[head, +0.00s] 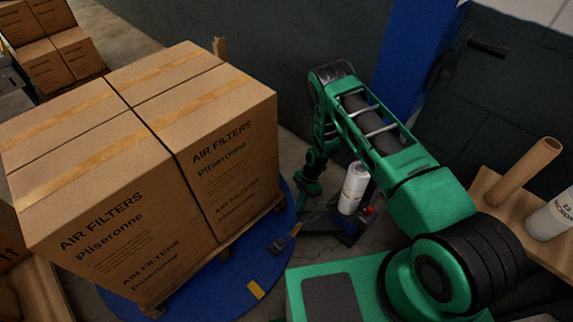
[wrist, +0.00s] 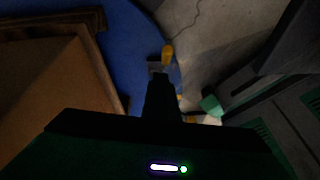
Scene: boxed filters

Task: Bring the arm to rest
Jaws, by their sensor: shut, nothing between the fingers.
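My gripper (wrist: 160,82) shows in the wrist view as a narrow dark shape with its fingers together and nothing held. It points down over the blue round plate (wrist: 128,45), near the plate's edge. In the head view my green arm rises from the lower right, bends at the top and hangs down to the right of the stacked boxes. The fingertips are too small and dark to make out there. The air filter boxes (head: 140,150) stand on a pallet (head: 228,252) on the blue plate (head: 225,297), left of my wrist.
A blue column (head: 412,50) stands behind my arm, and a white roll (head: 353,188) stands near my wrist. A wooden surface at right holds a brown tube (head: 523,172) and a white roll (head: 553,215). More boxes (head: 50,40) are at far left. Floor shows between plate and wall.

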